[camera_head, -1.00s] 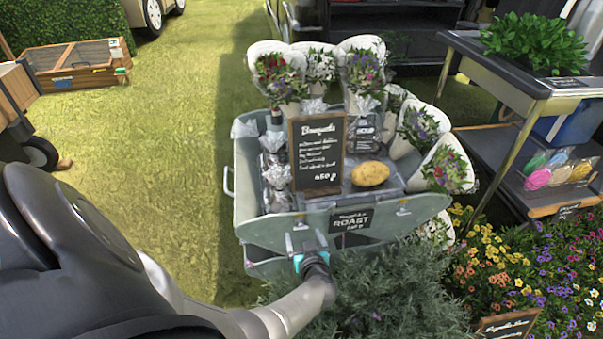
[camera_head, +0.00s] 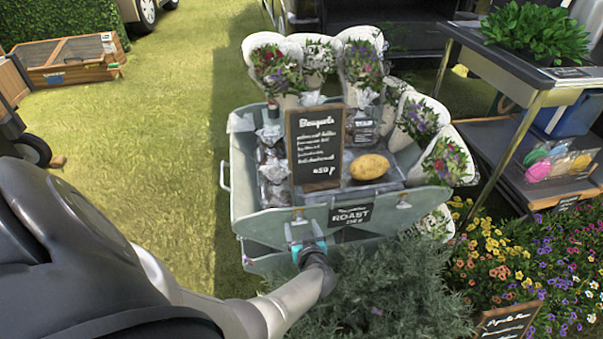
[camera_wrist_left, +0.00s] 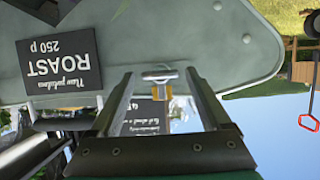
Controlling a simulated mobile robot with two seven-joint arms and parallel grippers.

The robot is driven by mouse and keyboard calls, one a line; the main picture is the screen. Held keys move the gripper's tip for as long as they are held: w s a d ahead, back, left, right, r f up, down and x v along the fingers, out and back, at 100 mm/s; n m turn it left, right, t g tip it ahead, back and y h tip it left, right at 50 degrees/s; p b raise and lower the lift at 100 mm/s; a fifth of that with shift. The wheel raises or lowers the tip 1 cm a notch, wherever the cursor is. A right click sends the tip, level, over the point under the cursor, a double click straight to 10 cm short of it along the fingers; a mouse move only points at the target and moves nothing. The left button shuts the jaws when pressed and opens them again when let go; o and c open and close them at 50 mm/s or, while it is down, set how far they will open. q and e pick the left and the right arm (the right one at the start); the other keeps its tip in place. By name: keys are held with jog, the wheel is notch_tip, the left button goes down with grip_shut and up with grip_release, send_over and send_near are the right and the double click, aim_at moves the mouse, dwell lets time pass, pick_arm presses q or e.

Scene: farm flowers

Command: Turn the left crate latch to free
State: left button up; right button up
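The grey-green crate (camera_head: 262,224) has a front panel with a small latch near each end. The left crate latch (camera_head: 298,217) shows only in part above my left gripper (camera_head: 305,234). In the left wrist view the latch is a short metal bar (camera_wrist_left: 160,75) with a brass-coloured piece below it. The two fingers of my left gripper (camera_wrist_left: 160,73) stand apart, one on each side of the latch, with visible gaps. My left gripper is open. The right latch (camera_head: 403,203) is uncovered. My right gripper is not in view.
A black "ROAST" sign (camera_head: 352,215) hangs on the panel beside the left latch. A potato (camera_head: 369,167), a "Bouquets" board (camera_head: 315,148) and wrapped bouquets fill the crate. A bushy plant (camera_head: 395,285) stands close below and right of my left gripper. Grass (camera_head: 160,150) lies open at left.

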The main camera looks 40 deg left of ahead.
pick_arm(q)
jog(key=c, duration=1.1)
